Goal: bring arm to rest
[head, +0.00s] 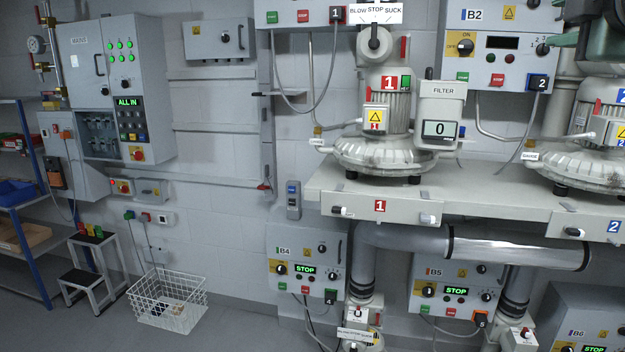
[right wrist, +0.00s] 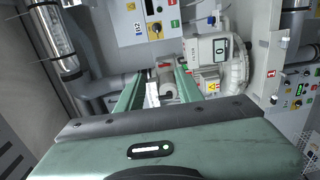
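My right gripper (right wrist: 159,78) shows in the right wrist view with its two green fingers apart. The gap between them looks empty, with a pale blower and cabling behind it. In the head view only a small green part of my right arm or gripper shows at the top right edge, in front of the blower marked 2 (head: 592,165). My left arm and gripper are not in view. The blower marked 1 (head: 372,152) stands on the grey bench, with its filter box (head: 441,115) reading 0.
The grey bench (head: 490,190) and the box marked B2 (head: 498,45) are near my right arm. Pipes (head: 475,247) run below the bench. A wire basket (head: 168,300), a step stool (head: 85,280) and a blue shelf (head: 30,215) stand at the left. The floor at lower left is partly clear.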

